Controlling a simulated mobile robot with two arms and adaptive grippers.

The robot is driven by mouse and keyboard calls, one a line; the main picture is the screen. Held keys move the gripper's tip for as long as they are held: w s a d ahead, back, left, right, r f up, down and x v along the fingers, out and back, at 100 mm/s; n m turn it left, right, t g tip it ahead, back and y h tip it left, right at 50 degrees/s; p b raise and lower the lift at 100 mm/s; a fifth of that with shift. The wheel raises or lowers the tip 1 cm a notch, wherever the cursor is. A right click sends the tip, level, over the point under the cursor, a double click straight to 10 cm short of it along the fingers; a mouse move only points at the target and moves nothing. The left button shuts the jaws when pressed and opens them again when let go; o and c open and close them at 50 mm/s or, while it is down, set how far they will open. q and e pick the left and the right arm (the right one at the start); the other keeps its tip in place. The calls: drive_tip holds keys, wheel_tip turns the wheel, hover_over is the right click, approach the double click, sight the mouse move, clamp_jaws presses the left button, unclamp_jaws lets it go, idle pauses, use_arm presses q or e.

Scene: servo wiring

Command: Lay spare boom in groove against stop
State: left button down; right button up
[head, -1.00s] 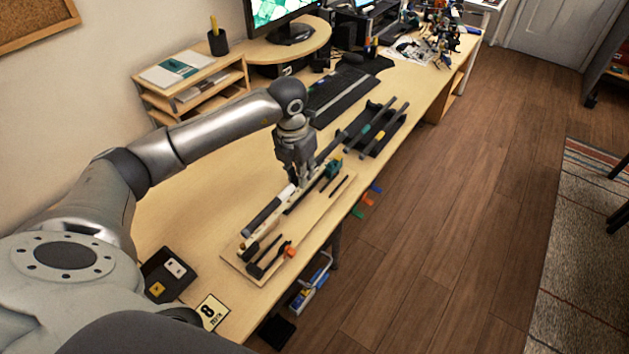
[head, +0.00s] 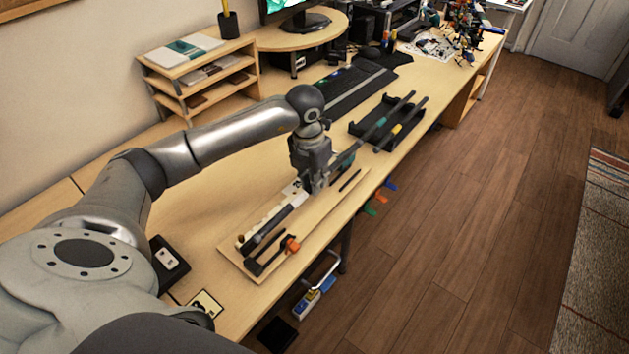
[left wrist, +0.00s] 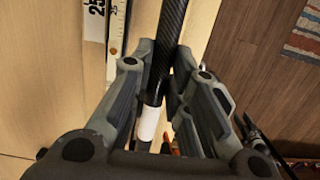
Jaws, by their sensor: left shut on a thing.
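My left gripper (head: 316,188) is shut on the spare boom (head: 285,215), a dark tube, above the wooden jig board (head: 228,256). In the left wrist view the boom (left wrist: 164,62) is a black woven carbon tube with a white band, running between the fingers (left wrist: 155,95). The boom lies roughly along the board's length, and its far end points up and right past the gripper. The groove and the stop are not clear behind the gripper and boom; I cannot tell whether the boom touches the board. My right gripper is not in view.
An orange clamp (head: 291,245) and dark parts sit at the board's near end. A black rack (head: 365,130) with banded tubes stands beyond it. A printed ruler (left wrist: 116,30) lies left of the boom in the wrist view. The desk's front edge is close on the right.

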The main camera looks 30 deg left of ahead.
sight(313, 211)
use_arm(q)
drive_tip(key=shift+f+b, duration=1.2)
drive_tip(key=shift+f, duration=0.65)
drive_tip(key=shift+f+b, duration=1.6)
drive_tip(key=shift+f, duration=0.7)
drive_tip(key=shift+s+a, duration=0.1)
drive_tip(key=shift+s, duration=0.45)
drive_tip(key=c, duration=1.3)
unclamp_jaws()
drive_tip(key=shift+r, duration=0.5)
drive_tip(key=r, duration=0.3)
drive_tip(key=s+r, duration=0.1)
drive_tip(key=r, duration=0.6)
drive_tip(key=shift+s+r, duration=0.1)
drive_tip(key=shift+s, duration=0.05)
drive_tip(key=shift+s+r, duration=0.1)
drive_tip(key=shift+r, duration=0.3)
